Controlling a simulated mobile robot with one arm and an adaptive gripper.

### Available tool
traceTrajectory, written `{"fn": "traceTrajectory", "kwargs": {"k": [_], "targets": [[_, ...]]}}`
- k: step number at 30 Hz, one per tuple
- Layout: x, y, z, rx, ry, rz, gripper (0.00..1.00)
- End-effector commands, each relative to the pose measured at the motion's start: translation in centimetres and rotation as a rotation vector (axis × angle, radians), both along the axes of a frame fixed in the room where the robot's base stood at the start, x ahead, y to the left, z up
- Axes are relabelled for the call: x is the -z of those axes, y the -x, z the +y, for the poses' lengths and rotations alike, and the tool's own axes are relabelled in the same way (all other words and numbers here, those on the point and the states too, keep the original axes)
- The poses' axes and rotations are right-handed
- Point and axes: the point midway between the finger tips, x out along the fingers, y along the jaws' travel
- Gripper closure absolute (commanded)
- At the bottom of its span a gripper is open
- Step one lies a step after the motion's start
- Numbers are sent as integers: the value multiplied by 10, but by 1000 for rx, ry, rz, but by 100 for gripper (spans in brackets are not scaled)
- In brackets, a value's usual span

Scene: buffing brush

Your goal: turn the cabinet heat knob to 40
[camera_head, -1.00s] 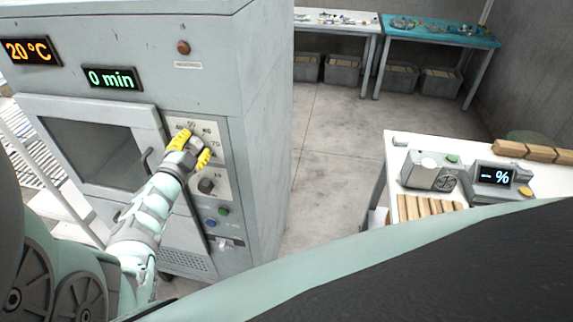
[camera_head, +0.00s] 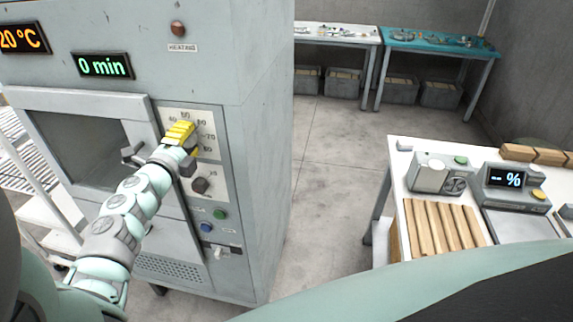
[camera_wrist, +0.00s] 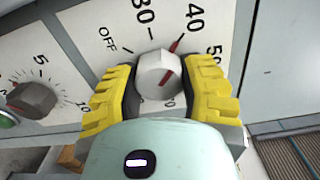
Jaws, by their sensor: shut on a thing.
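The heat knob (camera_wrist: 158,74) is a round light-grey knob on the cabinet's white dial plate. The wrist view shows its scale with OFF, 30, 40 and 50. The knob's red line points up and right, toward the 40. My gripper (camera_wrist: 163,88) has its yellow ribbed fingers on either side of the knob, shut on it. In the head view my gripper (camera_head: 188,142) is at the upper dial of the grey cabinet (camera_head: 250,60) and hides the knob. The cabinet displays read 20 °C (camera_head: 22,39) and 0 min (camera_head: 103,66).
A second, dark knob (camera_head: 200,185) sits just below the heat dial. Green (camera_head: 219,214) and blue (camera_head: 206,227) buttons lie lower. A door handle (camera_head: 132,153) is left of my gripper. A white table (camera_head: 398,176) with wood strips and devices stands right, with clear floor between.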

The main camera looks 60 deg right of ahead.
Motion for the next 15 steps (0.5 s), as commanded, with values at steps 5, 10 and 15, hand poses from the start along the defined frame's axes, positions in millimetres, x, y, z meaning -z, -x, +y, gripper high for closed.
{"fn": "traceTrajectory", "kwargs": {"k": [5, 10, 15], "targets": [[1, 1, -1, 4, -15, -33, 94], [1, 1, -1, 4, -18, -39, 94], [0, 1, 0, 3, -17, -38, 94]]}}
